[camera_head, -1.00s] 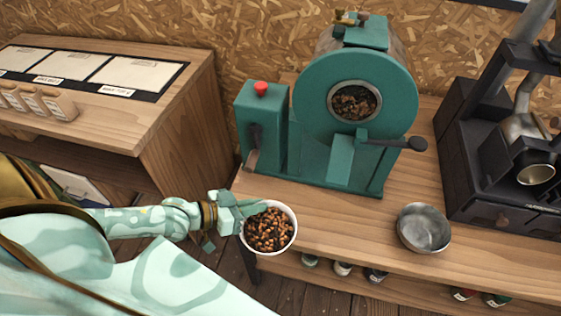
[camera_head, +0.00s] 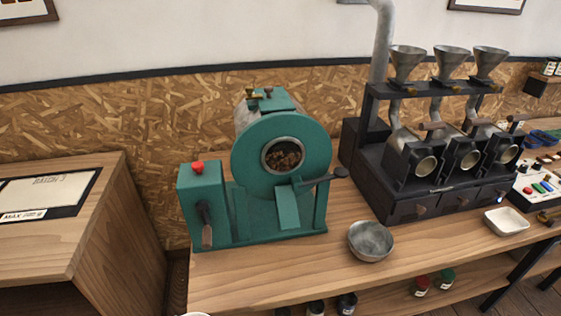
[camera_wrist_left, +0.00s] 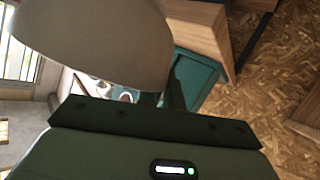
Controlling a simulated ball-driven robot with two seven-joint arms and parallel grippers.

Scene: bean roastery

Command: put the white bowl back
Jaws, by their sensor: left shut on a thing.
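The white bowl (camera_wrist_left: 100,40) fills the upper left of the left wrist view, its outer wall seen close up. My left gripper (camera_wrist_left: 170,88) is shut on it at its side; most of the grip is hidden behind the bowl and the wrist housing. In the head view only a sliver of a white rim (camera_head: 197,314) shows at the bottom edge, so its contents are out of sight there. My right gripper is in neither view.
A green roaster (camera_head: 280,155) with dark beans in its window stands on the wooden counter (camera_head: 300,265). A grey metal bowl (camera_head: 370,241) sits right of it. A black machine with funnels (camera_head: 420,170) and a small white dish (camera_head: 506,221) stand farther right. A wooden cabinet (camera_head: 90,225) is left.

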